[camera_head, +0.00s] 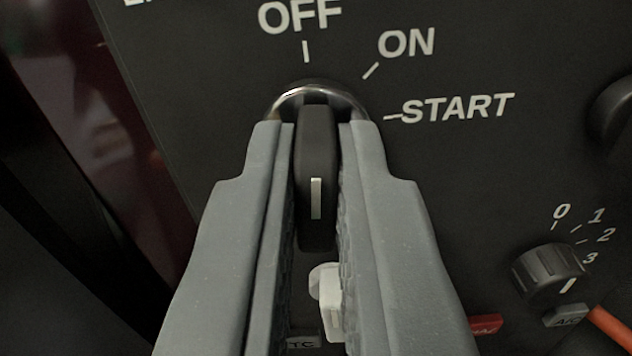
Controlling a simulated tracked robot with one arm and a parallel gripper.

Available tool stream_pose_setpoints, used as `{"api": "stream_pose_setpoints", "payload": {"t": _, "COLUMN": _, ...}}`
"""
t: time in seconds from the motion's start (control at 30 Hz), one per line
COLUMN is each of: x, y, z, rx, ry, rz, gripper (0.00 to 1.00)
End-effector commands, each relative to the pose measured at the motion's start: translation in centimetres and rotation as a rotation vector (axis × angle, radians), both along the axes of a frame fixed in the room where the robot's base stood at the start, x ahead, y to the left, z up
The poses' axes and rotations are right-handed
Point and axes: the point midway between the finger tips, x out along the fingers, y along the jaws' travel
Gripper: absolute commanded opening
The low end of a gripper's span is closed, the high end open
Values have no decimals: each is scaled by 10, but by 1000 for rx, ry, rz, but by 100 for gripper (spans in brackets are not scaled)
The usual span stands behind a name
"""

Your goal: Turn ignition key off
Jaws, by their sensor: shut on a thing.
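The ignition key (316,170) is a black handle with a white line on its face. It sits in a round chrome ring (316,93) on a dark panel. My gripper (317,150) has its two grey fingers on either side of the key and is shut on it. The key stands upright in the picture, below the OFF mark (306,51). The ON mark (370,71) and START mark (393,118) lie to the right of the ring. The lower sides of the key are partly hidden by the fingers.
A white switch (328,300) shows between the fingers below the key. A black rotary knob (548,270) with numbers is at the lower right, near a red label (486,325) and an orange part (610,325). Another dark knob (613,112) is at the right edge.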

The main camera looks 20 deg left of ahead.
Motion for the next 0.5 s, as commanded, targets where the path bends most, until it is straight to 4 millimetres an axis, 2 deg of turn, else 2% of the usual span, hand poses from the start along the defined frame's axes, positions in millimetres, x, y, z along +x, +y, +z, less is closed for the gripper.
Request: {"api": "stream_pose_setpoints", "payload": {"t": 0.5, "x": 0, "y": 1, "z": -1, "rx": -120, "ry": -36, "rz": 1, "gripper": 0}}
